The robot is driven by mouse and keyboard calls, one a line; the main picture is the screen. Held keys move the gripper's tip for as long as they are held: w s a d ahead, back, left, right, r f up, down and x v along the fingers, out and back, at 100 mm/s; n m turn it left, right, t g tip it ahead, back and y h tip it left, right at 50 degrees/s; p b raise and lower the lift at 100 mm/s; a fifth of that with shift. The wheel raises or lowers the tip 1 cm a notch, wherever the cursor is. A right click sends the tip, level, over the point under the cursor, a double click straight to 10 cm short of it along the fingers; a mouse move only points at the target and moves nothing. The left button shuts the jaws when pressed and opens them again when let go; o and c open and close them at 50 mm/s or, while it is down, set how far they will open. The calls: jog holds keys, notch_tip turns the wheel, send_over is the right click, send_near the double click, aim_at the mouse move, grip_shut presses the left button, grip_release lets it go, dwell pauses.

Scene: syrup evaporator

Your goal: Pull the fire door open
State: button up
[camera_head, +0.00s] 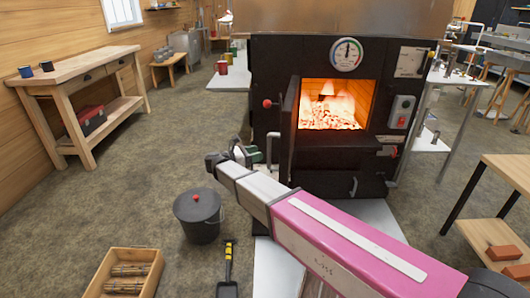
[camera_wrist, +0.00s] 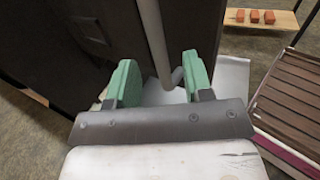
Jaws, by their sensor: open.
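The black firebox (camera_head: 312,60) has its fire door (camera_head: 290,125) swung out to the left, seen nearly edge-on. Flames and embers (camera_head: 335,112) show through the opening. A pale bar handle (camera_head: 270,148) is on the door's outer side. My gripper (camera_head: 248,156) is beside this handle, left of the door. In the wrist view, my gripper (camera_wrist: 160,86) is open, with green finger pads apart. The grey handle bar (camera_wrist: 155,40) runs down between them, nearer the right pad, and bends at its lower end. Contact cannot be told. The dark door panel (camera_wrist: 60,50) fills the left.
A black lidded bucket (camera_head: 198,218), a wooden crate of split logs (camera_head: 122,272) and a small shovel (camera_head: 228,275) are on the floor at lower left. A wooden workbench (camera_head: 85,65) stands left. A shelf with bricks (camera_head: 500,225) is right.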

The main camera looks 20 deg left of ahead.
jog(key=shift+v, duration=2.35)
